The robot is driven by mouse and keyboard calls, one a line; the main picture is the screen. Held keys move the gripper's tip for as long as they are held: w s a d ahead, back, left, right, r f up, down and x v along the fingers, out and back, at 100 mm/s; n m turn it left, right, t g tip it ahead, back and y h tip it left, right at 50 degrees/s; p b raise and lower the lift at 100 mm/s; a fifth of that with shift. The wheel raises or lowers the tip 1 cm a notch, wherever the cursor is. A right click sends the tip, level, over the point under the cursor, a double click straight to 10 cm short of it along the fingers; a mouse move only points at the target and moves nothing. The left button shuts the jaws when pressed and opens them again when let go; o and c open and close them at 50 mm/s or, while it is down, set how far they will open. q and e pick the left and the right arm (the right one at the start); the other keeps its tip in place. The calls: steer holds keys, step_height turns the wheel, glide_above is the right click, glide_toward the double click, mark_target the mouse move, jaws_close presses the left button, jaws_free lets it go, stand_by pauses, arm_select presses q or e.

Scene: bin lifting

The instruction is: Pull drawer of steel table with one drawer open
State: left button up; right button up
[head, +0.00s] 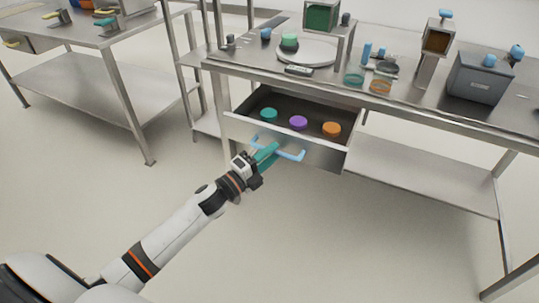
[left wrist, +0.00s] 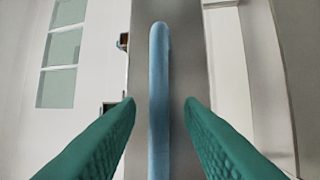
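The steel table (head: 415,101) has one drawer (head: 325,157), which stands pulled out from under the tabletop. Its inside shows a teal, a purple and an orange round piece. A light blue bar handle (head: 291,154) is on the drawer front. My left gripper (head: 268,151) is at the left part of the handle. In the left wrist view, the blue handle (left wrist: 159,70) runs upright between the two green fingers of my left gripper (left wrist: 160,104), with a visible gap on both sides. The fingers are apart. My right gripper is not in view.
The tabletop carries a round white plate (head: 306,53), a grey bin (head: 478,78) and several small items. A lower shelf (head: 420,175) lies under the table. Another steel table (head: 85,85) stands at the left. The floor in front is clear.

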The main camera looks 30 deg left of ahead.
arm_select(q)
steer(key=v, duration=1.2)
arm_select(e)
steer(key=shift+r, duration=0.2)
